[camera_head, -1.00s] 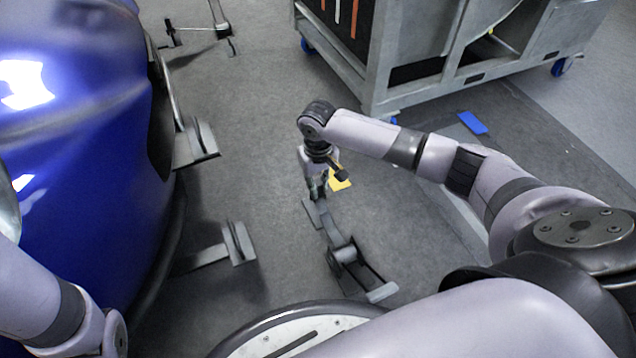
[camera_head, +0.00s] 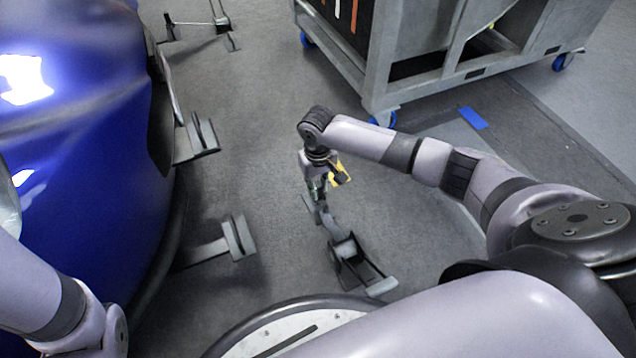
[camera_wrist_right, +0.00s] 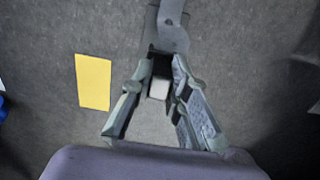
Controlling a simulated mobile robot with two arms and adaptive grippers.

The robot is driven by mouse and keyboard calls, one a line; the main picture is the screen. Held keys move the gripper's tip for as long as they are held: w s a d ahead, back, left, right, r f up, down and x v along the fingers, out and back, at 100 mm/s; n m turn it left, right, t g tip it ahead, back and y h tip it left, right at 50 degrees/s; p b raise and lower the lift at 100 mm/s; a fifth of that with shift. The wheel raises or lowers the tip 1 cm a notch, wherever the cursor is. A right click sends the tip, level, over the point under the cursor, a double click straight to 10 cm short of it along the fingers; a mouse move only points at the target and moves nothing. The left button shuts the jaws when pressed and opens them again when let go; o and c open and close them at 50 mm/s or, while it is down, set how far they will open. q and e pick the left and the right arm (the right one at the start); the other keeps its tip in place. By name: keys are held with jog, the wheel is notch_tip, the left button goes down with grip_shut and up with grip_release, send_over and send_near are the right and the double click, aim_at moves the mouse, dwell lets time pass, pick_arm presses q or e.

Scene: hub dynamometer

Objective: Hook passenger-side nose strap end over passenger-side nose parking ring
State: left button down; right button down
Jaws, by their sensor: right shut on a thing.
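My right gripper (camera_head: 318,192) reaches down to the floor in the middle of the head view. In the right wrist view my right gripper (camera_wrist_right: 160,75) is shut on a small dark and pale piece (camera_wrist_right: 159,88), which looks like the strap end. A grey strap-like strip (camera_wrist_right: 172,35) lies just beyond the fingertips. In the head view a grey and black assembly (camera_head: 345,252) lies on the floor below the gripper. I cannot make out the nose parking ring. My left arm shows at lower left, but its gripper is out of view.
A blue car body (camera_head: 75,170) fills the left side, with grey brackets (camera_head: 238,238) (camera_head: 197,137) sticking out low beside it. A grey wheeled frame (camera_head: 380,85) stands at the back. A yellow floor marker (camera_wrist_right: 93,82) and a blue one (camera_head: 473,118) lie nearby.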

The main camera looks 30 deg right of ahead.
jog(key=shift+f, duration=0.15)
jog(key=c, duration=1.4)
grip_release()
jog(key=shift+c, duration=0.2)
notch_tip(320, 180, up, 12)
jog(key=shift+a, duration=0.1)
